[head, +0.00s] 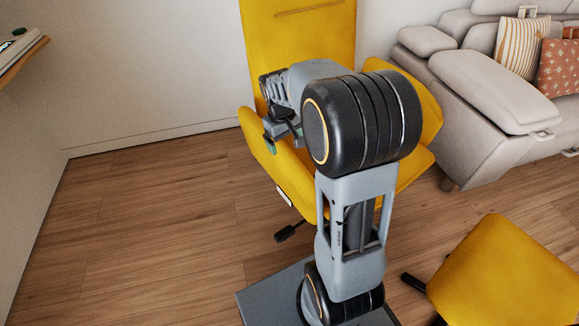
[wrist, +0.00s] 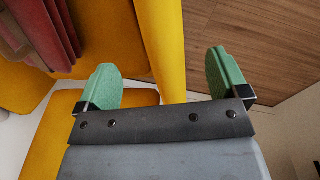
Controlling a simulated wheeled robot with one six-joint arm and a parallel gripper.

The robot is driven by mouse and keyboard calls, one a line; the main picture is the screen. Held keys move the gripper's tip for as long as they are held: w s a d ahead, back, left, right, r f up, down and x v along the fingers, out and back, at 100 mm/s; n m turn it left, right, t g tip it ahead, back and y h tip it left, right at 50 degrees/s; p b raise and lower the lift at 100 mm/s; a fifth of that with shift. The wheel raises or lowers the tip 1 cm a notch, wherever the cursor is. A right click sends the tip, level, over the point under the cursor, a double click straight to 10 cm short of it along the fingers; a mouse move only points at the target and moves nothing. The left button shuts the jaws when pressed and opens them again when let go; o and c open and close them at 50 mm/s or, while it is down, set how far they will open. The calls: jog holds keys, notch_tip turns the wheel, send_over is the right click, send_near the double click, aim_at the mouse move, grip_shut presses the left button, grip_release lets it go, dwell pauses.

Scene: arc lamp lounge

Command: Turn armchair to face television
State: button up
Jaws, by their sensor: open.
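The yellow armchair (head: 298,40) stands in front of my arm in the head view, with its tall back towards the wall. My arm hides part of its seat and armrests. My gripper (head: 280,138) is at the chair's left armrest (head: 270,160). In the wrist view its two green fingers (wrist: 160,75) are spread wide, with the yellow armrest edge (wrist: 160,40) showing between them. I cannot tell whether either finger touches it. The television is not in view.
A yellow footstool (head: 505,275) stands at the lower right. A light grey sofa (head: 490,95) with cushions is at the right, close to the chair. A wooden shelf (head: 20,58) juts in at upper left. The wood floor (head: 150,220) left of the chair is clear.

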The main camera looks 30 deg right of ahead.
aim_at(290, 160)
jog(key=f+b, duration=0.1)
jog(key=f, duration=0.2)
jog(key=d+f+b, duration=0.1)
jog(key=f, duration=0.3)
jog(key=f+b, duration=0.2)
jog(key=f, duration=0.2)
jog(key=shift+w+d, duration=0.1)
jog(key=shift+d, duration=0.05)
jog(key=c, duration=1.3)
jog(key=shift+o, duration=0.2)
